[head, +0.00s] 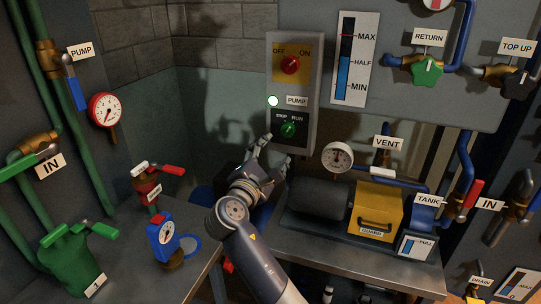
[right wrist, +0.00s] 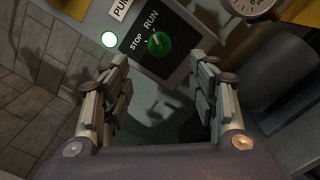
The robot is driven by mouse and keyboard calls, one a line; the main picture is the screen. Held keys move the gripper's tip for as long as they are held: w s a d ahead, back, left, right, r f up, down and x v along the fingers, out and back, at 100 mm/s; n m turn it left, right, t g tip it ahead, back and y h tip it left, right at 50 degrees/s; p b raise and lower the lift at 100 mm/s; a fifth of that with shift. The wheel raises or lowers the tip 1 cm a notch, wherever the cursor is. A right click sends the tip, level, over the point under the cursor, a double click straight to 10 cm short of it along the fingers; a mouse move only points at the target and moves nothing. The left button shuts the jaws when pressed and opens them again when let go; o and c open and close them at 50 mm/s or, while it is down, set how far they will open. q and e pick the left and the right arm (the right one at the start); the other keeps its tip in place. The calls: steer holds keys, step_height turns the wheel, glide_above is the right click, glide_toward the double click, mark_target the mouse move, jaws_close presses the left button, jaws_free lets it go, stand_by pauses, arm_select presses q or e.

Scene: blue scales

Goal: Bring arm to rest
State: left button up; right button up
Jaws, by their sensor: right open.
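My right gripper (head: 276,155) is raised in front of the lower part of the grey pump control box (head: 309,75). It is open and empty, just below the green STOP/RUN knob (head: 288,130). In the right wrist view the two fingers of the gripper (right wrist: 163,78) stand wide apart, with the green knob (right wrist: 159,43) beyond them. They appear apart from the knob. The round lamp (head: 273,101) beside the PUMP label is lit; it also shows in the right wrist view (right wrist: 109,39). My left gripper is not in view.
A dark motor (head: 318,199) and yellow guard (head: 376,210) stand on the bench right of my arm. A green can (head: 69,262), red-handled valve (head: 151,189) and blue gauge device (head: 161,236) stand at left. Valves and pipes line both sides.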

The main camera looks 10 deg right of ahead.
step_height(320, 180, down, 26)
steer(key=a+g+y, duration=0.1)
steer(key=g+y, duration=0.2)
steer(key=y, duration=0.2)
steer(key=s+f+m+g+y, duration=0.1)
steer(key=s+f+m+g, duration=0.1)
steer(key=s+f, duration=0.7)
steer(key=s+f+m+g+y, duration=0.15)
steer(key=s+f, duration=0.25)
steer(key=f, duration=1)
steer(key=s+d+f+m+g+y, duration=0.1)
steer(key=s+d+f+m+g, duration=0.15)
steer(key=s+f, duration=0.65)
steer(key=s+d+f+m+g+y, duration=0.1)
steer(key=s+f+m, duration=0.3)
steer(key=s, duration=0.8)
steer(key=s+d+f+m+g, duration=0.2)
steer(key=s+f, duration=0.5)
steer(key=s, duration=0.4)
steer(key=s+d+f+m+g, duration=0.2)
steer(key=s+d+f+m, duration=0.1)
steer(key=s, duration=1.1)
steer(key=shift+s+f+m+p, duration=0.15)
steer(key=shift+s+m+p, duration=0.25)
steer(key=shift+m, duration=0.5)
steer(key=shift+d+y, duration=0.1)
steer(key=shift+y, duration=0.15)
